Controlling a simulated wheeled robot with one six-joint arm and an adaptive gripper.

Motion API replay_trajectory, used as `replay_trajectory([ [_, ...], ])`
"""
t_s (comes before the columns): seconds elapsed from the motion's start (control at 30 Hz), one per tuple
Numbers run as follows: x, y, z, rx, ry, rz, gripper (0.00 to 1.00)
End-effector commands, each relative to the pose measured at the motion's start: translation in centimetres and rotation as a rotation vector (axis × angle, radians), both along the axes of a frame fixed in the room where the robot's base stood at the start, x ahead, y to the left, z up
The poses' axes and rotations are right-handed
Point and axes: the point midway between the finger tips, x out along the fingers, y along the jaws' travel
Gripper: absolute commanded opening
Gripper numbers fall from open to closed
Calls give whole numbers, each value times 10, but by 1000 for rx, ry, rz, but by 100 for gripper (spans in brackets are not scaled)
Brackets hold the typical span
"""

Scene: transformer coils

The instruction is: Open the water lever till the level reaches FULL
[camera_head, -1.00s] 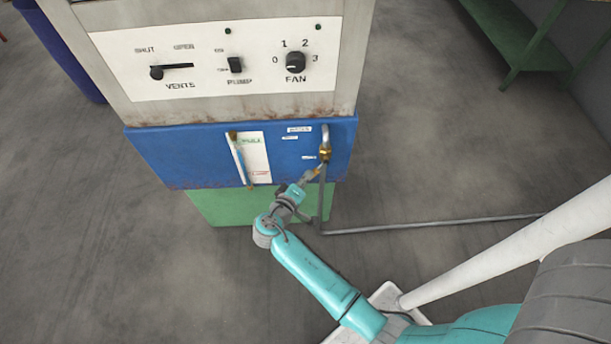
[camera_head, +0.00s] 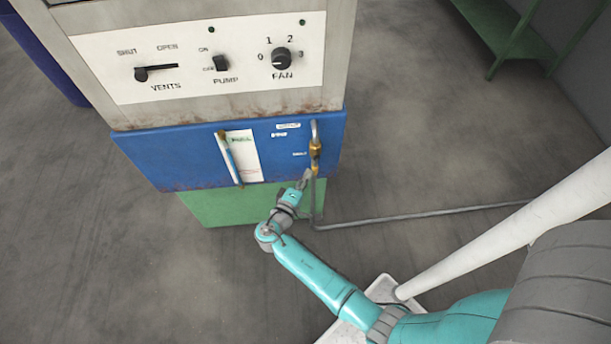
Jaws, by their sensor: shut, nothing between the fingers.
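The brass water valve (camera_head: 315,148) sits on the grey pipe at the right side of the blue tank front (camera_head: 180,155). Its lever (camera_head: 310,171) is partly hidden by my gripper and its exact angle is hard to tell. The level gauge (camera_head: 230,158) is a slim upright tube beside a white strip with FULL in green near the top. The water level inside is too small to read surely. My gripper (camera_head: 305,180) is shut and empty, just below the valve at the lever. I cannot tell whether it touches.
Above the tank is a white panel (camera_head: 205,60) with a vents slider, a pump switch and a fan knob. A grey pipe (camera_head: 420,214) runs along the floor to the right. A green bench (camera_head: 510,35) stands at the back right.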

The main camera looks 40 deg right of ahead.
Motion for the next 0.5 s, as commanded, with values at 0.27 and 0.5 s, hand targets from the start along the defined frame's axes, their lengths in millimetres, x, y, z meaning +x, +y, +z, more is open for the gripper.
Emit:
replay_trajectory([
  [0.27,0,0,0,1,0,0,0],
  [0.5,-1,4,0,1,0,2,0],
])
